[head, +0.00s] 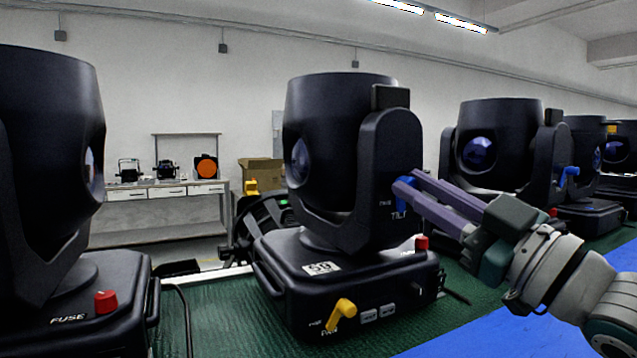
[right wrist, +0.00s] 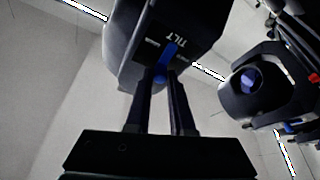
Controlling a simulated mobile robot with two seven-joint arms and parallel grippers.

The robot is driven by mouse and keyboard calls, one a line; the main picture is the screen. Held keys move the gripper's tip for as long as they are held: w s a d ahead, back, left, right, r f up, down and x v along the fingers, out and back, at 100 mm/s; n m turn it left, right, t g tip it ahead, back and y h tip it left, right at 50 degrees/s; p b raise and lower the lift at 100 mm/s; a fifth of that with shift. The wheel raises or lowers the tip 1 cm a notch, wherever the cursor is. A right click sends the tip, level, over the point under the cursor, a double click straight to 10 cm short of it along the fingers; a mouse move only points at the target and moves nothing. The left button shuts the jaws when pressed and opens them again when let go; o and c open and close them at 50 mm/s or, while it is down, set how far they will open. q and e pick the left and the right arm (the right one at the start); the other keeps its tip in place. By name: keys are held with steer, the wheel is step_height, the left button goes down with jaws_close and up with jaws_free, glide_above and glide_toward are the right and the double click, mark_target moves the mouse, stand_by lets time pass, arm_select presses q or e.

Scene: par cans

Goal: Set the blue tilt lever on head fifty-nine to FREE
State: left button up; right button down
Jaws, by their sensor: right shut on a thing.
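A black moving head (head: 340,150) stands mid-picture on its base, with a white number plate (head: 320,268) whose digits are hard to read. Its blue tilt lever (head: 402,196) is on the side of the yoke arm, next to the TILT lettering. My right gripper (head: 408,186) reaches in from the right and is shut on this lever. In the right wrist view, the blue lever (right wrist: 168,55) lies between the fingertips, which partly hide it. The small position labels beside it are too small to read surely. My left gripper is in neither view.
A yellow lever (head: 340,313) and a red knob (head: 421,243) are on the same base. Another head (head: 45,150) stands close at left, and more heads (head: 500,140) stand at right. Green matting (head: 215,310) covers the bench. A worktable (head: 175,190) is behind.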

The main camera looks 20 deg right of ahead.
steer(key=shift+a+f+n+g+y+p, duration=0.15)
steer(key=shift+n+g+y+p, duration=0.15)
steer(key=shift+n, duration=0.65)
steer(key=shift+a+r+n+g+y+p, duration=0.15)
steer(key=shift+n+g+y, duration=0.15)
steer(key=shift+n, duration=0.7)
steer(key=shift+a+f+n+g+y+p, duration=0.15)
steer(key=shift+n+g+y+p, duration=0.2)
steer(key=shift+n, duration=0.6)
steer(key=c, duration=0.8)
jaws_free()
steer(key=shift+s, duration=0.1)
steer(key=b+v, duration=0.1)
steer(key=v, duration=0.9)
steer(key=shift+f, duration=0.1)
